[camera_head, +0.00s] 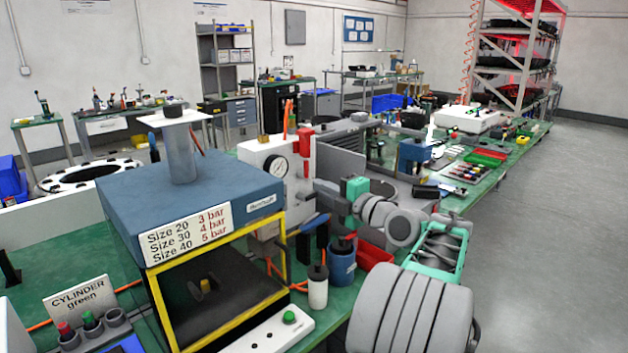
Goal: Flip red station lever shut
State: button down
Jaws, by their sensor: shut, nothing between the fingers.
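A white station panel (253,156) with a round pressure gauge (277,167) stands behind the blue-topped box. A red upright part (305,143) is at the panel's right edge, and a thin orange-red piece (287,118) stands up above its top. I cannot tell which of these is the lever. My arm reaches in from the lower right, and my gripper (303,225) is at its far end, just right of the blue-topped box and below the gauge. It is shut and empty. Its fingertips are small and hard to make out, and I see no contact with the red part.
The blue-topped box (190,206) with a yellow-framed opening stands close in front, with a grey cylinder (182,155) on top. A white bottle (318,288) and a blue container (341,264) stand near my arm. The green bench (484,186) continues back right, crowded with parts. Floor at right is clear.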

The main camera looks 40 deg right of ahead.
aim_at(307, 172)
jog(key=w+d+p, duration=0.1)
jog(key=w, duration=0.2)
jog(key=w+d+p, duration=0.1)
jog(key=w, duration=0.2)
jog(key=w+d+p, duration=0.1)
jog(key=w, duration=0.2)
jog(key=shift+w, duration=0.3)
jog(key=shift+w+d, duration=0.1)
jog(key=shift+d, duration=0.4)
jog(key=shift+w+a, duration=0.1)
